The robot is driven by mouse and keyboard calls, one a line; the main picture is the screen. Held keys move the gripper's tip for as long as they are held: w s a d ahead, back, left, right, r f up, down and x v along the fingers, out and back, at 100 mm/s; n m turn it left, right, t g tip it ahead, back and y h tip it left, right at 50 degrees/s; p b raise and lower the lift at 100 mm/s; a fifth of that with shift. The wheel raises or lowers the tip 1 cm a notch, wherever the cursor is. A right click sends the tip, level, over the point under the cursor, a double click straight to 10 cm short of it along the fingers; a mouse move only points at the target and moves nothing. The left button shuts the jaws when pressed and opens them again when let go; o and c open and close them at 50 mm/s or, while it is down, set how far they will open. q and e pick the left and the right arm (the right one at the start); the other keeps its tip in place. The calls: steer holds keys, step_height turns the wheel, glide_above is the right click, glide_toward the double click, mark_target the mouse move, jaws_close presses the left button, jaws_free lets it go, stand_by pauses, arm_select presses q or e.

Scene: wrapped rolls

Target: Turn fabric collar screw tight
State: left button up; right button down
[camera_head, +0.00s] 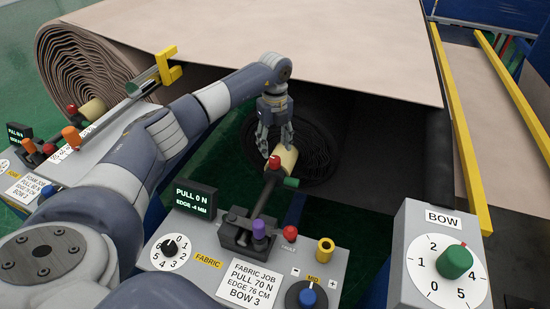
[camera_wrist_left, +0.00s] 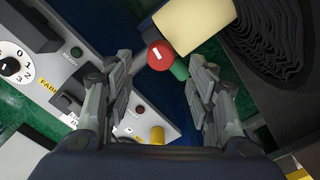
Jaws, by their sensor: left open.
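The fabric collar screw looks to be the red knob (camera_head: 274,162) with a white mark, at the end of a cream cylinder (camera_head: 288,158) in front of the dark roll (camera_head: 318,150). In the left wrist view the red knob (camera_wrist_left: 160,56) shows between my fingers, with the cream cylinder (camera_wrist_left: 195,27) behind it and a green piece (camera_wrist_left: 180,70) beside it. My left gripper (camera_head: 275,148) points down over the cylinder, fingers apart. In the wrist view the left gripper (camera_wrist_left: 160,72) straddles the knob, with gaps on both sides. My right gripper is not in view.
The bow box (camera_head: 408,255) stands at right. A beige sheet (camera_head: 330,45) spans above the roll.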

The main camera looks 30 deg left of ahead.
mark_target(275, 159)
arm_select(q)
step_height(275, 159, down, 6)
steer(key=shift+r+p, duration=0.2)
steer(key=shift+p, duration=0.4)
steer(key=shift+f, duration=0.5)
steer(key=c, duration=1.1)
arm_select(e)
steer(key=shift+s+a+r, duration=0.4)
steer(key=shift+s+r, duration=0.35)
